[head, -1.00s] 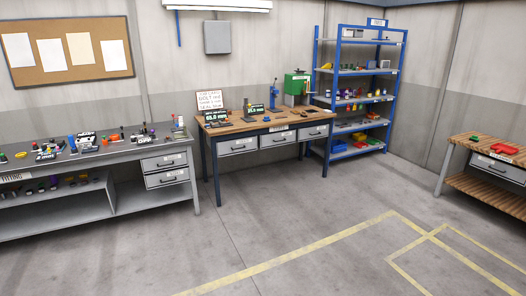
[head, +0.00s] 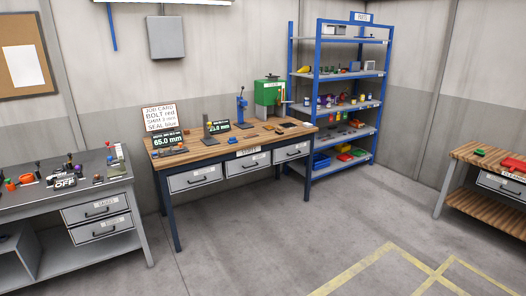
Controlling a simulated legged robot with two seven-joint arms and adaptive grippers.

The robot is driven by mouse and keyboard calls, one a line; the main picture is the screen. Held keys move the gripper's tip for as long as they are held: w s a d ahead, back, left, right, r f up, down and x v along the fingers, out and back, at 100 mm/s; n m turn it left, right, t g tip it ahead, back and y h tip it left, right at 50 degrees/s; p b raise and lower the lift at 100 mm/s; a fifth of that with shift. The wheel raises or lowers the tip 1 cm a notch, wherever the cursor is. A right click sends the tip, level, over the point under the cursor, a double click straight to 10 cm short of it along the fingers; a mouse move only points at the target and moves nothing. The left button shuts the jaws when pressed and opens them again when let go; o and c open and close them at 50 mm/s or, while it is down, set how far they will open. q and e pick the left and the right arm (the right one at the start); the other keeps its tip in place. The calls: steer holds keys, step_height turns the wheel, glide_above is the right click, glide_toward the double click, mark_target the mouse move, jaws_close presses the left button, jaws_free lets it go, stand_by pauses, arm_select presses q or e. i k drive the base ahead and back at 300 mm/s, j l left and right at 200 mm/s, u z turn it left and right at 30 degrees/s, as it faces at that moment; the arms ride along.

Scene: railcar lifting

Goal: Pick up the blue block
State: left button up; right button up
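I cannot pick out a blue block for certain in the head view. A wooden-topped workbench (head: 190,157) with grey drawers stands in the middle. On it are a blue upright tool (head: 241,108), a green machine (head: 269,94), two dark displays with readings, a white job card (head: 159,117) and several small items too small to name. A blue bin (head: 320,162) sits low on the blue shelf rack. Neither of my grippers shows.
A grey bench (head: 95,205) with small coloured parts stands at the left. The blue shelf rack (head: 317,70) holds several items at the back. Another wooden-topped bench (head: 459,157) is at the right. The floor (head: 270,245) in front is clear, with yellow lines.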

mark_target(232, 140)
steer(key=i, duration=2.55)
steer(key=i+l+u, duration=0.1)
steer(key=i+u, duration=0.25)
steer(key=i, duration=0.15)
steer(key=i+l+u, duration=0.2)
steer(key=i+u, duration=0.15)
steer(key=i, duration=0.15)
steer(key=i+l+u, duration=0.4)
steer(key=i+j, duration=0.05)
